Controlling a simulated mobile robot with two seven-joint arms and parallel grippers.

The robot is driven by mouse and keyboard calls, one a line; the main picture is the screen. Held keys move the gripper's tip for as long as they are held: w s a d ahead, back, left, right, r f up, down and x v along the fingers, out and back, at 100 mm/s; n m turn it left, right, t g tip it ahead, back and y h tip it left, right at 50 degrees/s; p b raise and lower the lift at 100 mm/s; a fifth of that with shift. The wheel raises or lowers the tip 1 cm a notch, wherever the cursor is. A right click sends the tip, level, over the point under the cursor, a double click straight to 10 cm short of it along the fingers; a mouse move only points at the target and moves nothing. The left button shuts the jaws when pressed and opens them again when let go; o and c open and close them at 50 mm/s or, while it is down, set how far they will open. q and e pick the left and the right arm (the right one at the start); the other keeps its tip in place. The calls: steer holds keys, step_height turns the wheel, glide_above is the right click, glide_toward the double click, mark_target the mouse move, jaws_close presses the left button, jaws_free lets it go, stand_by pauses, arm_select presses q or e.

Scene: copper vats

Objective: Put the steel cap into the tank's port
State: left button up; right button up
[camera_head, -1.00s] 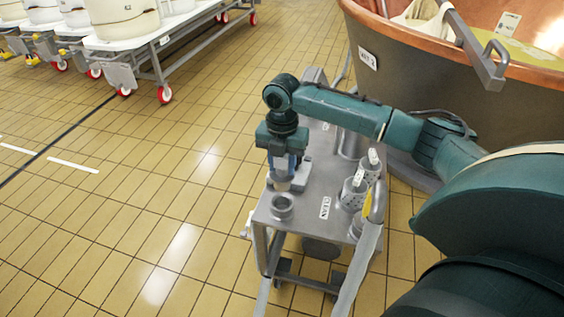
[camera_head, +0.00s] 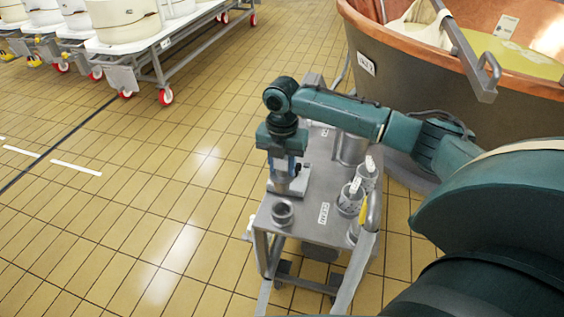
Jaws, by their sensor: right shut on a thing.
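My right gripper (camera_head: 285,169) points down over the left part of a steel cart top (camera_head: 300,225). It is shut on a small grey metal piece, seemingly the steel cap, which is mostly hidden by the fingers and blends with a grey steel block (camera_head: 300,183) behind. I cannot tell whether the piece touches the block. A short, open, round steel fitting (camera_head: 282,212) stands on the cart top in front of the gripper; its dark opening faces up. I cannot tell whether it is the tank's port. My left gripper is out of view.
Perforated steel cups (camera_head: 350,198) with white tags stand at the cart's right, near a CLEAN label (camera_head: 323,213). A handrail (camera_head: 372,212) runs along that side. A large copper vat (camera_head: 440,80) stands behind right. White tubs on a trolley (camera_head: 125,25) stand far left. The tiled floor between is clear.

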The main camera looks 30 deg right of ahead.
steer(key=shift+r+p, duration=0.6)
steer(key=shift+r, duration=0.1)
steer(key=shift+r+p, duration=0.2)
steer(key=shift+p, duration=0.1)
steer(key=shift+r+p, duration=0.45)
steer(key=shift+p, duration=0.1)
steer(key=shift+r+p, duration=0.2)
steer(key=shift+p, duration=0.15)
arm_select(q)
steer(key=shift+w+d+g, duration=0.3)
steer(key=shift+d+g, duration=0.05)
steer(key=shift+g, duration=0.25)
arm_select(e)
steer(key=shift+a, duration=0.1)
